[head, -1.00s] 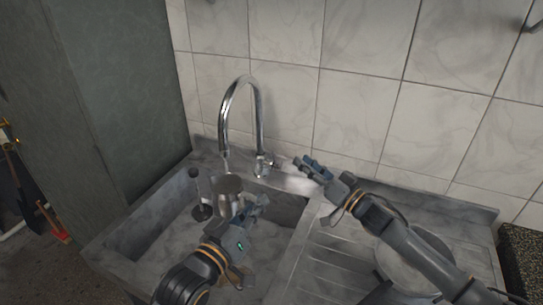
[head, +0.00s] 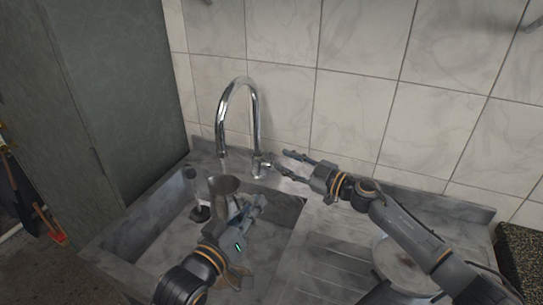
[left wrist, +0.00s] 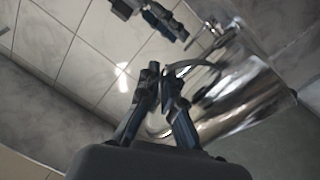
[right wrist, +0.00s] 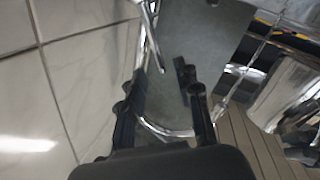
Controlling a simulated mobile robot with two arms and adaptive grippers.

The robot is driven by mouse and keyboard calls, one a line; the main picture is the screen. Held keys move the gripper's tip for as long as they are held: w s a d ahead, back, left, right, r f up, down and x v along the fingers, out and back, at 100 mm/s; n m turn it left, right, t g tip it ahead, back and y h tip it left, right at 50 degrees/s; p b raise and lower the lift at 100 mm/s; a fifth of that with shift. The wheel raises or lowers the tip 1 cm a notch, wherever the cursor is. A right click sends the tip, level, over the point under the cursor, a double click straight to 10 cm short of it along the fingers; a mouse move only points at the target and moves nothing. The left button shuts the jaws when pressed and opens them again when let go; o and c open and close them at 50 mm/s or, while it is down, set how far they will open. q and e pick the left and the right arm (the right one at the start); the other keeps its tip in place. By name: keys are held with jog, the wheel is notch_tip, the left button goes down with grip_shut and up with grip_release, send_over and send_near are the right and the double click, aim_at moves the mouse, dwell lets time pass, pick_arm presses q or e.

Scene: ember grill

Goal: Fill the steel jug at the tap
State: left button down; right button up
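The steel jug (head: 223,188) is held above the sink, with its mouth a little below the spout end of the chrome tap (head: 255,120). The jug (left wrist: 245,90) fills the right of the left wrist view. My left gripper (head: 255,206) is closed around its handle (left wrist: 192,66); the fingertips (left wrist: 160,82) are close together there. My right gripper (head: 290,164) is open and empty beside the tap's base, close to its side lever (head: 268,162). I cannot tell whether it touches the lever. Its spread fingers (right wrist: 155,90) show in the right wrist view. I see no running water.
The stone sink (head: 130,235) has a dark round object (head: 200,213) on its floor. A ribbed draining board (head: 325,258) lies to the right, with a round item (head: 400,270) partly behind my right arm. Tiled wall (head: 360,110) behind; a green cabinet (head: 120,100) stands left.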

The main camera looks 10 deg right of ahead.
aim_at(273, 157)
jog(key=x, duration=0.5)
jog(key=shift+w+a, duration=0.25)
grip_shut()
